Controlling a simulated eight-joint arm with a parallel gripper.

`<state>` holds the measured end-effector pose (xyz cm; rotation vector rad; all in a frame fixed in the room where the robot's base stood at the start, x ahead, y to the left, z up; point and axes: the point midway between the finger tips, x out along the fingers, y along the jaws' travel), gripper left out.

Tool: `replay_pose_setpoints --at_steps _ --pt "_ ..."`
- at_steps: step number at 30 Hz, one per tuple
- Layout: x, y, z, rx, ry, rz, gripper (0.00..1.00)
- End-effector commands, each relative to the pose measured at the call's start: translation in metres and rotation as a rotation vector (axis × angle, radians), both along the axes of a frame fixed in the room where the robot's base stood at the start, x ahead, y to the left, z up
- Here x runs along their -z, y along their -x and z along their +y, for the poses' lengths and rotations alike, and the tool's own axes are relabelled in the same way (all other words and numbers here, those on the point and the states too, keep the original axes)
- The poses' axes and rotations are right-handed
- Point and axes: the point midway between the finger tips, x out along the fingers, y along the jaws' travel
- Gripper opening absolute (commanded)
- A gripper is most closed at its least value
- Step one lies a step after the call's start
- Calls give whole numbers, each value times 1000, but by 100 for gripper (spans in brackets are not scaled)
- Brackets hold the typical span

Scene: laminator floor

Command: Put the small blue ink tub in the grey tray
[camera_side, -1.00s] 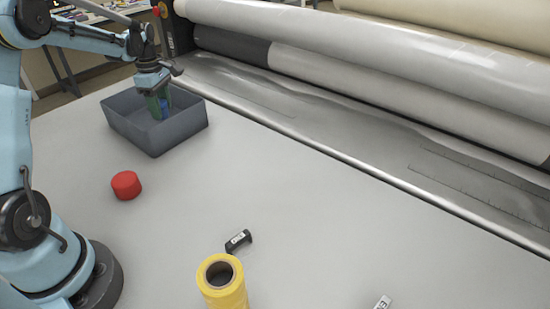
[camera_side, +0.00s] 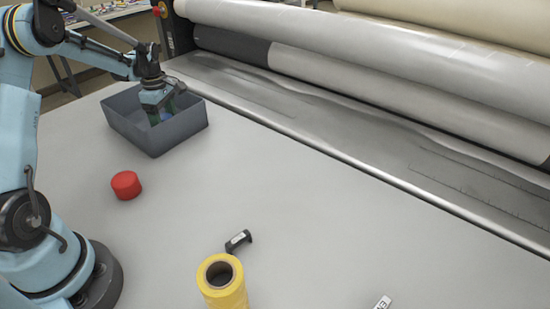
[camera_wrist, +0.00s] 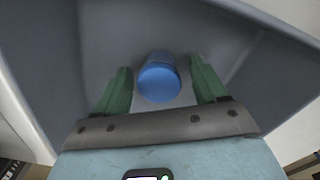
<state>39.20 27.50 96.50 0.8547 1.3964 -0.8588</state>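The small blue ink tub (camera_wrist: 158,80) is inside the grey tray (camera_side: 180,132), between my two green fingers in the wrist view. A gap shows on each side of the tub, so my gripper (camera_wrist: 160,66) is open around it and not clamped. In the side view my gripper (camera_side: 163,112) reaches down into the tray, and only a bit of blue shows between the fingers. The tray's front wall hides the tub's base there. The tray floor (camera_wrist: 110,30) shows around the tub in the wrist view.
A red round tub (camera_side: 126,185) stands in front of the tray. A yellow roll (camera_side: 222,284) and a small black item (camera_side: 238,241) are nearer the front. A white-labelled item (camera_side: 382,302) is at the bottom edge. Large rollers (camera_side: 400,60) run behind the table.

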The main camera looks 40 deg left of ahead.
Motion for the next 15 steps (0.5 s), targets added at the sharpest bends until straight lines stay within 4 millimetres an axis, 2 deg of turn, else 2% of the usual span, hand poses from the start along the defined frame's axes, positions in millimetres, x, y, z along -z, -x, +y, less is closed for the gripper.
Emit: replay_pose_setpoints --at_steps 9,15 --pt "-3 0 0 0 0 0 71" --pt "-28 0 0 0 0 0 71"
